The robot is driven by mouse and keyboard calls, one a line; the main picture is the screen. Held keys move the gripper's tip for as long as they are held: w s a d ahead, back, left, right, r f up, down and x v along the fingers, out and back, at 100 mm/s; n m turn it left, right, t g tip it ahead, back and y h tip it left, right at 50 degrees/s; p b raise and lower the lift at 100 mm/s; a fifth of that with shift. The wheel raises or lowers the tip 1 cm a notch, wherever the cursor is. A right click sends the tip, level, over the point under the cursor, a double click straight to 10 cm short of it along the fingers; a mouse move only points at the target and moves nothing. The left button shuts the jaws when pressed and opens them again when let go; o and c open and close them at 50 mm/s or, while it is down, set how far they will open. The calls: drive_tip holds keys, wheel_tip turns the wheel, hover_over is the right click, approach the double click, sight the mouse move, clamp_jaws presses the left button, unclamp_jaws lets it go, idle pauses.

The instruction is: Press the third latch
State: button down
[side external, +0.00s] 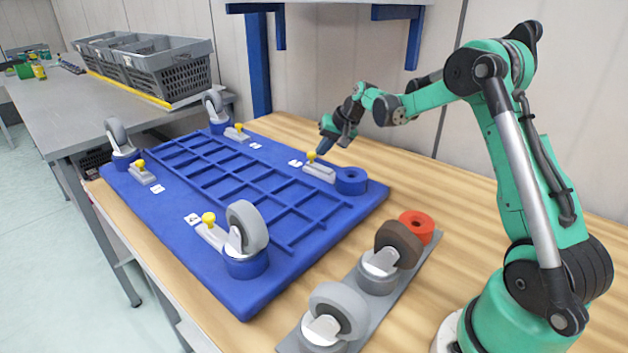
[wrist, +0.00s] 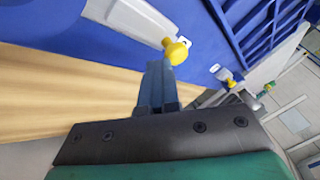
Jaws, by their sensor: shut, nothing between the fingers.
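My gripper (side external: 323,149) is shut and empty, tilted down over the far right part of the blue board (side external: 250,284). Its fingertips (wrist: 158,68) are right by the yellow knob (side external: 311,156) of the grey latch (side external: 320,173) beside the empty blue socket (side external: 351,181). In the wrist view this yellow knob (wrist: 176,51) is just past the fingertips; I cannot tell whether they touch. Other yellow-knobbed latches stand at the front (side external: 209,219), left (side external: 140,166) and back (side external: 238,128). Small white number tags lie by the latches, too small to read surely.
Grey casters stand in the front (side external: 247,225), left (side external: 117,132) and back (side external: 214,104) sockets. Grey crates (side external: 165,70) stand on the far bench.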

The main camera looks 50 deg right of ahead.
drive_tip(key=s+d, duration=0.1)
drive_tip(key=s+d+r, duration=0.1)
drive_tip(key=s+d, duration=0.1)
drive_tip(key=shift+d, duration=0.1)
drive_tip(key=v, duration=0.9)
drive_tip(key=shift+s+r, duration=0.2)
drive_tip(key=shift+r, duration=0.15)
drive_tip(key=s+a+f+n, duration=0.1)
drive_tip(key=s+a+n, duration=0.3)
drive_tip(key=a, duration=0.8)
drive_tip(key=s+a+f+n, duration=0.2)
drive_tip(key=s+a+n, duration=0.2)
drive_tip(key=a, duration=0.8)
drive_tip(key=shift+s+a+f+t+h, duration=0.15)
drive_tip(key=shift+s+f+t+h, duration=0.15)
drive_tip(key=shift+s, duration=0.7)
